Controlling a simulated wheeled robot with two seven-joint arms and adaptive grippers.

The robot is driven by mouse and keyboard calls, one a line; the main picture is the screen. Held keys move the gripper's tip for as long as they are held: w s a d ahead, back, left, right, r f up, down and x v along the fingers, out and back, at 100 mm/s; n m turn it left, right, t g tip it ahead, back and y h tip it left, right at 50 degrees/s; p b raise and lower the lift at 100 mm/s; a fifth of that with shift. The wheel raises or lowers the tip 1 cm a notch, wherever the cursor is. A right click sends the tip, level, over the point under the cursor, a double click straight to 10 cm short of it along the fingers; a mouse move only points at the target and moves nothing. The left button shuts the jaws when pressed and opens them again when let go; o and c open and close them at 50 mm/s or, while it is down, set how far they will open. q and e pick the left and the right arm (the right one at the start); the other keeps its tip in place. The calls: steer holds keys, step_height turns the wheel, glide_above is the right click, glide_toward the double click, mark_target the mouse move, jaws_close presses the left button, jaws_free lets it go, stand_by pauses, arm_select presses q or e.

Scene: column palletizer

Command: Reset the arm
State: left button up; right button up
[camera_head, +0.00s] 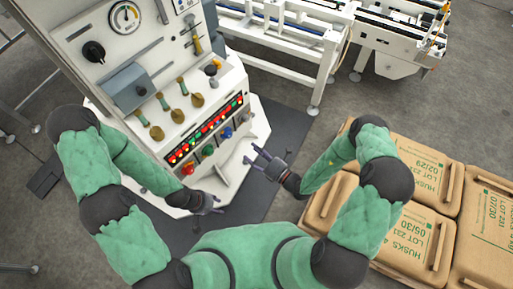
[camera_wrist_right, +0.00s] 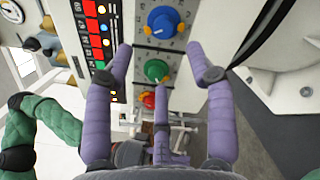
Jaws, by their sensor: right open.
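My right gripper (camera_head: 251,155) is at the right of the control panel, in front of its lower face. In the right wrist view its purple fingers (camera_wrist_right: 160,50) are spread open with nothing held. The blue knob (camera_wrist_right: 162,20), green knob (camera_wrist_right: 157,70) and red knob (camera_wrist_right: 149,100) show beyond and between the fingers, apart from them as far as I can tell. My left gripper (camera_head: 212,203) is low in front of the cabinet, left of the right one. Its fingers are too small to read.
The white control cabinet (camera_head: 165,125) carries a gauge, brass-coloured valves (camera_head: 180,90) and rows of lit buttons (camera_head: 206,130). Brown sacks (camera_head: 418,230) lie stacked at the right. A white conveyor frame (camera_head: 290,60) stands at the back. Grey floor between them is clear.

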stand_by(0.6)
steer(key=s+a+f+n+g+y, duration=0.1)
steer(key=s+a+n+g+y, duration=0.1)
steer(key=s+a+n+g, duration=0.35)
steer(key=s+a+f+n+g+y, duration=0.1)
steer(key=s+a+n+g, duration=0.2)
steer(key=s+n+g, duration=0.5)
steer(key=s+d+f+n+g+h, duration=0.55)
steer(key=s+d+n+h, duration=0.2)
steer(key=s+n, duration=0.4)
steer(key=w+d+n+t+h, duration=0.2)
steer(key=w+n+t, duration=0.3)
steer(key=w+n, duration=0.3)
steer(key=shift+d+n+t+h, duration=0.35)
steer(key=shift+n+h, duration=0.4)
steer(key=shift+n, duration=0.35)
